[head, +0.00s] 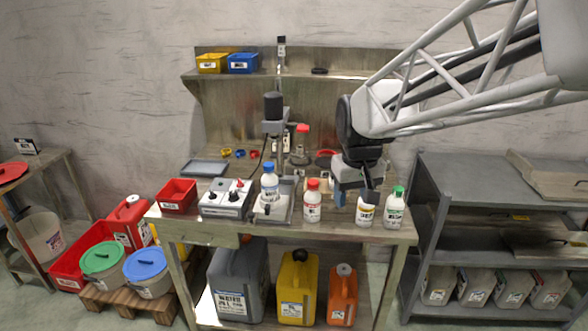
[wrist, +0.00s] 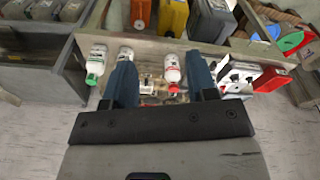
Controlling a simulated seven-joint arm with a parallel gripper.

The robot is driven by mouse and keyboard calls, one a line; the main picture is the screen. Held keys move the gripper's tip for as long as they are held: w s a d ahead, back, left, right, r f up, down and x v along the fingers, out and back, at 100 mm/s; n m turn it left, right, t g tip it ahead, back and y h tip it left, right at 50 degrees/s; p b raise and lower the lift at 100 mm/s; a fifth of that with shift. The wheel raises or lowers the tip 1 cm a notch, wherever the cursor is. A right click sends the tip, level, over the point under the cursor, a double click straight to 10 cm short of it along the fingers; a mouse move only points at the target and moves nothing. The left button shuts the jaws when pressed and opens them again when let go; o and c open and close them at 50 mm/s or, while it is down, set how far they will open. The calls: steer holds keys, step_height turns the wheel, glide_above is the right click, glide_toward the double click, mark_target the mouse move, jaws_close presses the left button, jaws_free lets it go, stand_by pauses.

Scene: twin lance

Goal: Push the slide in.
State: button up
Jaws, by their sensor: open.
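My gripper (head: 352,197) hangs over the right part of the workbench, its blue fingers pointing down, between the red-capped bottle (head: 312,203) and the white bottle with a yellow label (head: 366,210). In the wrist view its two fingers (wrist: 161,88) stand wide apart with nothing held; the red-capped bottle (wrist: 172,70) shows beyond the gap. A grey plate (head: 284,212) with a dark knob at its front sits under the stand, carrying a blue-capped bottle (head: 270,184). It may be the slide, but I cannot tell for sure, nor how far it sits out.
A green-capped bottle (head: 395,208) stands at the bench's right end. A control box (head: 226,198) and a red bin (head: 178,195) are left of the plate. The stand (head: 274,128) rises behind it. Little free room shows between the bottles.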

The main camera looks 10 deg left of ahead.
steer(key=w+a+f+n, duration=0.3)
steer(key=w+a+f, duration=0.2)
steer(key=w+a, duration=0.75)
steer(key=n+g, duration=0.1)
steer(key=n, duration=0.1)
glide_above(251, 213)
step_height(251, 213, down, 10)
steer(key=shift+a+r, duration=0.1)
steer(key=shift+r, duration=0.15)
steer(key=shift+f, duration=0.15)
steer(key=shift+f, duration=3.75)
jaws_close()
